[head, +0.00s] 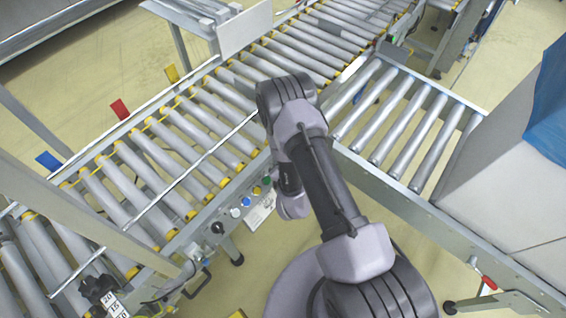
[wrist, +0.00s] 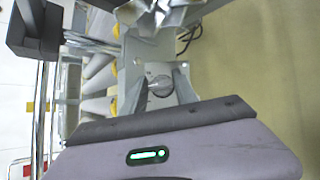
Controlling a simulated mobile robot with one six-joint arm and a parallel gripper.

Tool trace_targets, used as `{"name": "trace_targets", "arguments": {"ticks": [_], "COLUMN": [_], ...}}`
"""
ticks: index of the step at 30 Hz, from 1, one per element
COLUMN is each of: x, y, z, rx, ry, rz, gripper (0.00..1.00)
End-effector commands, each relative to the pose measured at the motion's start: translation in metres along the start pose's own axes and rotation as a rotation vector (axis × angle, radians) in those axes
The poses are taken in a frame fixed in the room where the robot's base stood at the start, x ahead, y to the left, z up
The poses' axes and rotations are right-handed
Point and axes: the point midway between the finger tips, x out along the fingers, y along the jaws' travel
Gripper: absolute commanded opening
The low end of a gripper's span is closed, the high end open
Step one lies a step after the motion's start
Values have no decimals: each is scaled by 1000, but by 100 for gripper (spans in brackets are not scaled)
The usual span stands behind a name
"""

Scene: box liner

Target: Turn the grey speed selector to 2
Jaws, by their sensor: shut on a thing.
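The grey speed selector (wrist: 158,81) is a small round knob on a light metal plate in the middle of the wrist view. My gripper (wrist: 159,88) is shut on it, with one finger on its left and one on its right. The numbers around the knob are too small to read, so I cannot tell its setting. In the head view my arm hides the selector and the fingers.
A roller conveyor (head: 222,178) runs diagonally beside my arm, with coloured buttons (head: 246,202) and a black knob (head: 217,227) along its side rail. A second roller conveyor (head: 392,198) lies on the right, near a large grey box (head: 505,185).

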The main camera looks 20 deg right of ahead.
Motion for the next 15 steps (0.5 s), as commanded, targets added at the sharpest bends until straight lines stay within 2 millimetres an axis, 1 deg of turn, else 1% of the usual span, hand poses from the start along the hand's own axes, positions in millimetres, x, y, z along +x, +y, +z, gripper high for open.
{"name": "trace_targets", "arguments": {"ticks": [1,6,15], "x": [0,0,1], "y": [3,3,2], "z": [2,2,1], "rx": [21,85,135], "ry": [-2,-2,-2], "rz": [-12,-57,-93], "gripper": [0,0,0]}}
